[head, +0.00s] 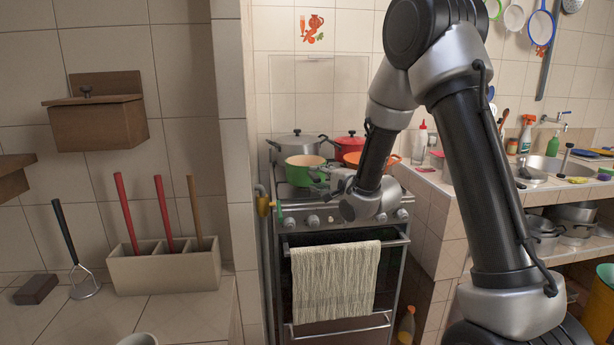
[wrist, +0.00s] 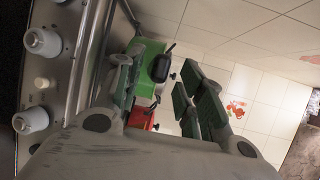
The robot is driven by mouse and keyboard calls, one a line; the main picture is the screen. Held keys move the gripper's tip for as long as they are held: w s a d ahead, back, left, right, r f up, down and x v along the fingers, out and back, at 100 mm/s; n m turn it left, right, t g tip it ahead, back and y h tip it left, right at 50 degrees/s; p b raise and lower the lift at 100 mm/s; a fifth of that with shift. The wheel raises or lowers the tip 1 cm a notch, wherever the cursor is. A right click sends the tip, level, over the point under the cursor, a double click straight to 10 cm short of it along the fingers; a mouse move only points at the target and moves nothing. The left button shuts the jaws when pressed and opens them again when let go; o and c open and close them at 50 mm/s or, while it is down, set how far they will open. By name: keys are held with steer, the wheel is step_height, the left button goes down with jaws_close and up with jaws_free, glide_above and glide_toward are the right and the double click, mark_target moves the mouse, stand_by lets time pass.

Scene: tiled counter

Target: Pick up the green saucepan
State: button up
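The green saucepan (head: 304,176) sits on the stove top at the front left, with its pale inside showing. In the wrist view its green side (wrist: 150,62) shows beyond the fingers, with a black handle-like part pointing toward me. My gripper (head: 322,178) is just right of the saucepan in the head view, low over the stove's front. In the wrist view my gripper (wrist: 162,92) has its fingers spread apart, with nothing held between them. I cannot tell whether a finger touches the saucepan. The arm and gripper hide part of the stove top.
A grey lidded pot (head: 297,145) stands behind the saucepan. A red lidded pot (head: 350,144) and an orange pan (head: 372,160) stand to the right. Stove knobs (head: 313,221) line the front above a towel (head: 334,280). A tiled wall edge (head: 236,180) is close on the left.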

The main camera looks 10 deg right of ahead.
mark_target(309, 175)
steer(key=x, duration=0.4)
steer(key=shift+w+f, duration=0.3)
steer(key=shift+f, duration=0.05)
steer(key=shift+c, duration=0.4)
jaws_close()
steer(key=shift+r, duration=0.15)
